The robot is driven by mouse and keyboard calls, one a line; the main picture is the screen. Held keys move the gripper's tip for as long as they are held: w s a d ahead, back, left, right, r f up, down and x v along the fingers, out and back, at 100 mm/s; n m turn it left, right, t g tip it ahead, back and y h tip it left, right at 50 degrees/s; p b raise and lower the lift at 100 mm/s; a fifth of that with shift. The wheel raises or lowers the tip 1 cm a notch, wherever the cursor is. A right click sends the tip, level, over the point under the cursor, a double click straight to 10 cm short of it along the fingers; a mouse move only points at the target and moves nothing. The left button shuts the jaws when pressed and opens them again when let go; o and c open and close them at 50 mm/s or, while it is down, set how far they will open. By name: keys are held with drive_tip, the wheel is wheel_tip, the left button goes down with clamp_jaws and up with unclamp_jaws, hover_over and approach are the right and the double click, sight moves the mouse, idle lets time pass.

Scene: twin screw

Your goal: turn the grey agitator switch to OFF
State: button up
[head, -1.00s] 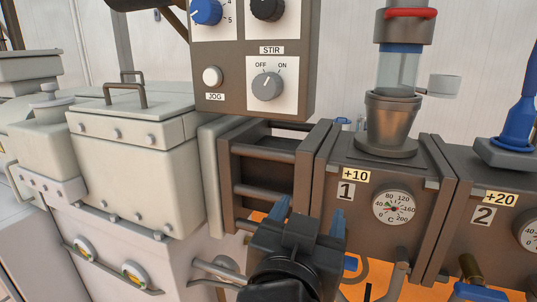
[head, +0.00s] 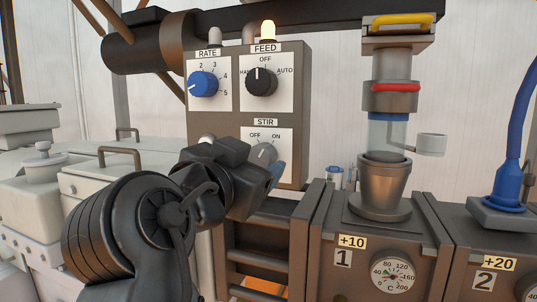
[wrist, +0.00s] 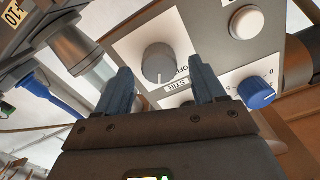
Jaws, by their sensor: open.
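The grey agitator switch (head: 263,152) is the round STIR knob low on the control panel, partly hidden behind my gripper in the head view. My gripper (head: 268,168) is in front of the STIR plate. In the wrist view its two blue fingers (wrist: 160,72) are spread apart, one toward each side of the knob, with nothing between them held. Whether a finger touches the knob I cannot tell.
The blue RATE knob (head: 203,84) and black FEED knob (head: 261,81) sit above on the panel. The white JOG button (wrist: 247,22) is beside the grey knob. A metal hopper (head: 384,185) stands to the right.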

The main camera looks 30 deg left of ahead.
drive_tip(key=shift+x, duration=0.8)
drive_tip(key=shift+c, duration=0.3)
drive_tip(key=c, duration=1)
